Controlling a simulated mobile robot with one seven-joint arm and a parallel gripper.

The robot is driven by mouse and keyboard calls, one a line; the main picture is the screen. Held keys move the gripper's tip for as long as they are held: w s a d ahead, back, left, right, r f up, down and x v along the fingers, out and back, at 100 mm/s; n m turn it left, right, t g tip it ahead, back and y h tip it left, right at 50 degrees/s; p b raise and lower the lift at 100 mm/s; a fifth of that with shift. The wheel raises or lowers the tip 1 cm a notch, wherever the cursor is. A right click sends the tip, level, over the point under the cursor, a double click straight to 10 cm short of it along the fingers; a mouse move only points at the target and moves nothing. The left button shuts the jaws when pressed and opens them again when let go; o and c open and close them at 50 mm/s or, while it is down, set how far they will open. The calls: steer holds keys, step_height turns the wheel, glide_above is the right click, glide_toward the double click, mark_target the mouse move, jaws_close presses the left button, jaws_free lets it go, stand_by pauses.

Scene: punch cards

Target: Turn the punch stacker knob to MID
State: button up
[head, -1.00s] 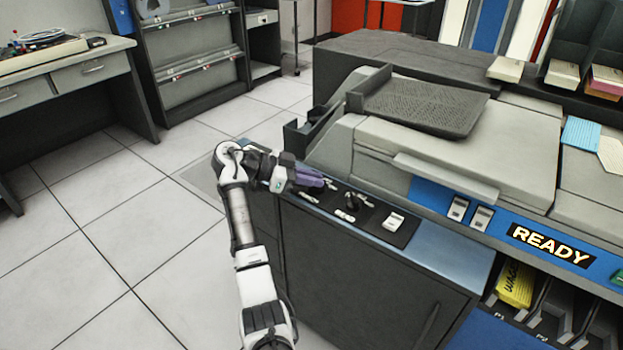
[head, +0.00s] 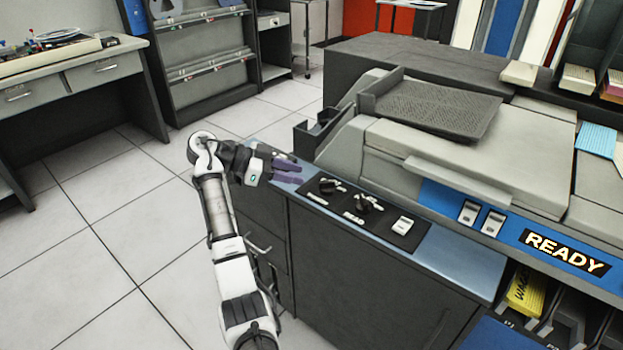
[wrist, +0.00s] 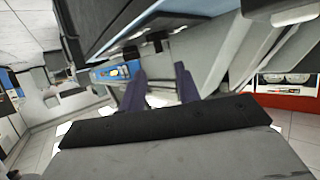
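A black control panel (head: 385,226) lies on the blue ledge along the front of the grey machine. It carries a left dark knob (head: 328,186), a right dark knob (head: 364,204) and a white rocker switch (head: 404,225).
The machine's grey covers (head: 450,155) rise just behind the panel, with a dark tray (head: 432,105) on top. A lit READY sign (head: 564,251) is at the right. Open tiled floor (head: 110,220) lies to the left, with a desk (head: 80,80) behind it.

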steer(key=v, duration=0.6)
